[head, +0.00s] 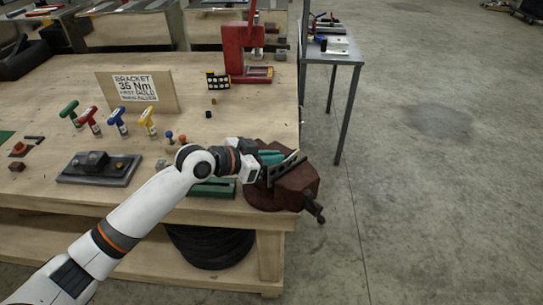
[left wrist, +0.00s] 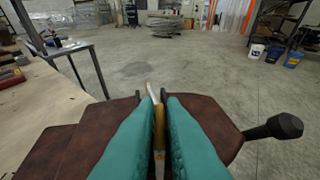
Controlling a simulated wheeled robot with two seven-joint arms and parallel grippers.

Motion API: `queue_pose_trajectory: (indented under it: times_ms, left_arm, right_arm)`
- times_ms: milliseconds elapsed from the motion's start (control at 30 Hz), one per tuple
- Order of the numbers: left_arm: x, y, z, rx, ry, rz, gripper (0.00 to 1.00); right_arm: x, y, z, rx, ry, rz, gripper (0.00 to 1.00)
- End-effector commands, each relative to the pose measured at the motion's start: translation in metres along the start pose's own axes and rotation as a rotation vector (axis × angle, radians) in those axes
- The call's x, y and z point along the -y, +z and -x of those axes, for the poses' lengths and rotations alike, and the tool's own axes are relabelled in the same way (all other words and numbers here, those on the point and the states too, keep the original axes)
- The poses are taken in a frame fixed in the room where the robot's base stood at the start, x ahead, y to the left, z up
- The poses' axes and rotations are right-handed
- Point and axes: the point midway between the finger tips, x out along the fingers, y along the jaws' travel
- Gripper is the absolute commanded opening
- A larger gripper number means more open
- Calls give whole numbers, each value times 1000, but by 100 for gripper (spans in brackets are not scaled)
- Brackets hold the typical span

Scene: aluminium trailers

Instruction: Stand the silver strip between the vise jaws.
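The vise (head: 292,188) is dark red-brown and stands at the right front corner of the bench. In the left wrist view its body (left wrist: 205,122) spreads on both sides of my fingers, with dark jaw plates near the fingertips. My left gripper (head: 272,158) is over the vise, its teal fingers (left wrist: 158,105) close together. A thin pale strip (left wrist: 152,92), yellowish lower down, shows in the narrow gap between them, its tip standing up between the jaw plates. Its lower end is hidden, so I cannot tell how deep it sits. My right gripper is not in view.
The vise handle (head: 317,212) sticks out past the bench edge. A red press (head: 240,50), a sign (head: 137,88), several coloured T-handles (head: 118,120) and a dark block fixture (head: 98,168) stand on the bench. A grey side table (head: 335,52) stands behind right. The floor at right is clear.

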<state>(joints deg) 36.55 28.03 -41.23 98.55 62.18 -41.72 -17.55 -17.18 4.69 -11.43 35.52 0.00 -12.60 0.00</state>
Motion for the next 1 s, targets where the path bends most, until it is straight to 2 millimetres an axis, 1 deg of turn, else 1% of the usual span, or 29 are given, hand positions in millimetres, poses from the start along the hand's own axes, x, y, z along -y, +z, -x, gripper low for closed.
queue_pose_trajectory:
  times_ms: [33, 100, 133, 367, 467, 567, 900, 1000]
  left_arm:
    - [0, 0, 0, 1, 0, 0, 18]
    - [0, 0, 0, 0, 0, 0, 30]
    - [0, 0, 0, 0, 0, 0, 30]
    - [0, -1, 0, -2, 0, 0, 30]
    - [-1, -1, 4, -1, 1, 0, 30]
    - [-1, -3, 16, -1, 2, -2, 30]
    - [-1, -4, 86, -3, 3, -3, 30]
    - [-1, -3, 102, -2, 3, -2, 30]
  right_arm:
    - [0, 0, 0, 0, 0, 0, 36]
    - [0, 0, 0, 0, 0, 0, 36]
    - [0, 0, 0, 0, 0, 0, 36]
    - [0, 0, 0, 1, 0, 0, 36]
    - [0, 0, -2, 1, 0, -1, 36]
    - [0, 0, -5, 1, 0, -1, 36]
    - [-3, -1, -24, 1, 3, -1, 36]
    - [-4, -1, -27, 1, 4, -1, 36]
